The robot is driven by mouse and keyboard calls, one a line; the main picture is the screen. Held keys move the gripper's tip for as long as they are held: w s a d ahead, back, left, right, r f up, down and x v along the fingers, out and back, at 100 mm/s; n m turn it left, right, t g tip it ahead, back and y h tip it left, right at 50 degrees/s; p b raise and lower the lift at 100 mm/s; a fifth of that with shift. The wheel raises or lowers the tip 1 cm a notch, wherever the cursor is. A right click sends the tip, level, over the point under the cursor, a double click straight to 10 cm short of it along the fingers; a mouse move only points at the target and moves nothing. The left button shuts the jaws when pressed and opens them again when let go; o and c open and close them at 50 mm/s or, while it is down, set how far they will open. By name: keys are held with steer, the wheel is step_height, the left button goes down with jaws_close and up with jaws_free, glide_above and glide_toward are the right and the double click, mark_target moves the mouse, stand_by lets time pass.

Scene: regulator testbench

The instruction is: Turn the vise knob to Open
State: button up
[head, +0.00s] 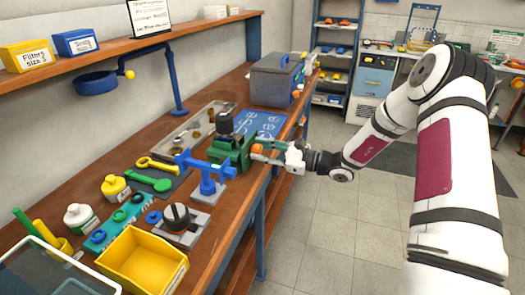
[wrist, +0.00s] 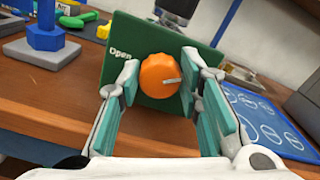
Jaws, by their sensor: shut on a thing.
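The green vise (head: 232,152) stands on the wooden workbench near its front edge. Its orange knob (wrist: 160,84) is on the green front plate (wrist: 140,42), with a white pointer mark pointing to the right in the wrist view. The white word "Open" is printed on the plate to the upper left of the knob. My gripper (wrist: 162,68) has its teal-padded fingers on both sides of the knob and is shut on it. The knob also shows in the head view (head: 257,148), partly hidden by my gripper.
A blue stand (head: 207,178) is left of the vise. A blue sheet with white circles (wrist: 262,118) lies to the right. A grey toolbox (head: 275,80) sits farther back. A yellow bin (head: 145,262) is at the near end. The floor before the bench is clear.

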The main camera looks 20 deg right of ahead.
steer(key=n, duration=0.4)
steer(key=shift+n, duration=0.3)
steer(key=n, duration=0.3)
steer(key=shift+s+n+b, duration=0.1)
steer(key=shift+n+b, duration=0.2)
steer(key=n, duration=0.4)
steer(key=shift+f+n+b, duration=0.15)
steer(key=shift+n+b, duration=0.15)
steer(key=shift+b, duration=0.1)
steer(key=n+b, duration=0.1)
steer(key=n, duration=0.2)
steer(key=shift+f+n, duration=0.1)
steer(key=shift+n, duration=0.2)
steer(key=n+b, duration=0.2)
steer(key=n, duration=0.1)
steer(key=shift+f+n, duration=0.1)
steer(key=shift+n, duration=0.2)
steer(key=n+b, duration=0.3)
steer(key=shift+f+n+b, duration=0.15)
steer(key=shift+n+b, duration=0.15)
steer(key=shift+b, duration=0.1)
steer(key=n+b, duration=0.3)
steer(key=b, duration=0.2)
steer(key=shift+n+b, duration=0.4)
steer(key=n+b, duration=0.1)
steer(key=b, duration=0.2)
steer(key=shift+n, duration=0.3)
steer(key=shift+n+b, duration=0.4)
steer(key=shift+b, duration=0.3)
